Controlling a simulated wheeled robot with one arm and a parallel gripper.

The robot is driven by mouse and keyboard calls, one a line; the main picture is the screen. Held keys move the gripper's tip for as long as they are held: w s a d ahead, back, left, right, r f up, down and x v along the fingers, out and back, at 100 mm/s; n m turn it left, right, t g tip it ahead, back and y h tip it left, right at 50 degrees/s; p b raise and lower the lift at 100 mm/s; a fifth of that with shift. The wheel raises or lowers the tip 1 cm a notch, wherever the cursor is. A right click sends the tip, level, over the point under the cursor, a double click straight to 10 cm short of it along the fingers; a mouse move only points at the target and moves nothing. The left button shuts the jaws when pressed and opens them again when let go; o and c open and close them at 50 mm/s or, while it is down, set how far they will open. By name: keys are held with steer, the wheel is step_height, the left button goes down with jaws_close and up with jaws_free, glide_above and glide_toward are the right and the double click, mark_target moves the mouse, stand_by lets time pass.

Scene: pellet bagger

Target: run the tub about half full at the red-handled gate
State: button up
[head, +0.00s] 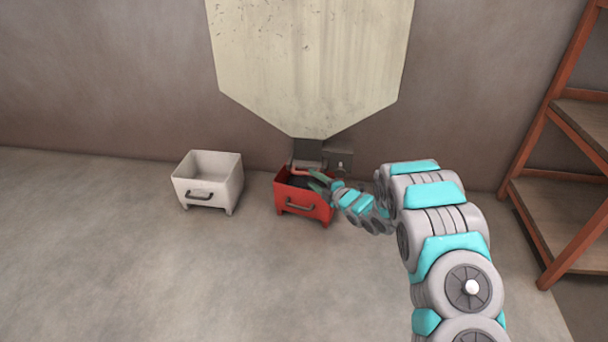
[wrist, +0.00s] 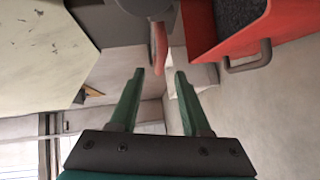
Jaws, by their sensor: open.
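The red tub (head: 305,207) stands on the floor under the cream hopper's outlet, its grey handle facing me. In the wrist view the red tub (wrist: 212,32) shows dark, grainy material inside; its depth is hard to judge. The gate's red handle (head: 299,171) juts out from the grey outlet, above the tub. My gripper (head: 315,180) is open over the tub. In the wrist view the red handle (wrist: 159,48) lies ahead of my open fingers (wrist: 159,72), its end close to the gap between the tips. I cannot tell whether they touch it.
A white, empty-looking tub (head: 207,197) stands on the floor to the left. The cream hopper (head: 310,60) hangs above the outlet, with a dark box (head: 338,161) beside it. An orange-framed shelf rack (head: 540,150) stands at the right. The floor at front left is clear.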

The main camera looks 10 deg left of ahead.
mark_target(304, 174)
steer(key=x, duration=0.6)
jaws_close()
stand_by(0.3)
stand_by(1.1)
